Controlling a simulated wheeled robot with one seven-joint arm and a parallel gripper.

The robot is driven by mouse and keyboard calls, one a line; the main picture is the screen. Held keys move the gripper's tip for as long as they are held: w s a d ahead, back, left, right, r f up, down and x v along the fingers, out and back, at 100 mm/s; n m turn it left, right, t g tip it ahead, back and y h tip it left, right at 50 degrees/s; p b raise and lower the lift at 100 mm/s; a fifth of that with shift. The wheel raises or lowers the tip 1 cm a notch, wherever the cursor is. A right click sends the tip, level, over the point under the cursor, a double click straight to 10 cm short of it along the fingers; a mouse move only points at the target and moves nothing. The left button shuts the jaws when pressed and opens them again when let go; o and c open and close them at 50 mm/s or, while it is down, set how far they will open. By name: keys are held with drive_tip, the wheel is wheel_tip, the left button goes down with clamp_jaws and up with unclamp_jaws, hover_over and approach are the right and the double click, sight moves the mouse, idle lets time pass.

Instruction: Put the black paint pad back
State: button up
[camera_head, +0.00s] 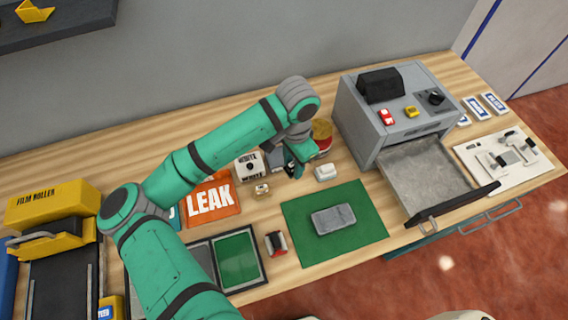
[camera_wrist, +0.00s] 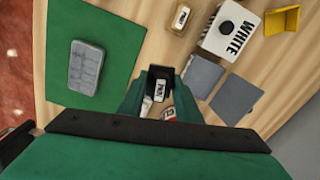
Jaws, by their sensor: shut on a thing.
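My gripper (camera_wrist: 158,95) is shut on a small black block with a white label, which looks like the black paint pad (camera_wrist: 160,73); the label is too small to read surely. In the head view my gripper (camera_head: 296,166) is over the table's middle, right of the white box marked WHITE (camera_head: 248,168). That box has a black knob and also shows at the upper right of the wrist view (camera_wrist: 231,33). Two grey plates (camera_wrist: 236,99) lie beside it. A small tan-sided pad with a dark label (camera_wrist: 181,17) lies near the box. The held pad's underside is hidden.
A grey block (camera_head: 333,218) lies on a green mat (camera_head: 370,215). A white block (camera_head: 325,173) sits near my gripper. The grey machine (camera_head: 350,115) has its drawer (camera_head: 480,195) pulled open at right. An orange LEAK sign (camera_head: 212,212) lies left.

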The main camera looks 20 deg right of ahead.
sight(293, 184)
drive_tip(key=shift+s+f, duration=0.15)
drive_tip(key=shift+f, duration=3.3)
drive_tip(key=shift+f, duration=0.6)
drive_tip(key=o, duration=1.6)
drive_tip(key=shift+r, duration=0.15)
drive_tip(key=shift+o, duration=0.7)
drive_tip(key=shift+s+r, duration=0.1)
drive_tip(key=shift+r, duration=0.1)
drive_tip(key=shift+w+r, duration=0.15)
drive_tip(key=shift+r, duration=0.8)
drive_tip(key=shift+w+r, duration=0.15)
drive_tip(key=shift+r, duration=0.75)
drive_tip(key=shift+s+r, duration=0.2)
drive_tip(key=shift+r, duration=1.65)
drive_tip(key=shift+w+f, duration=0.1)
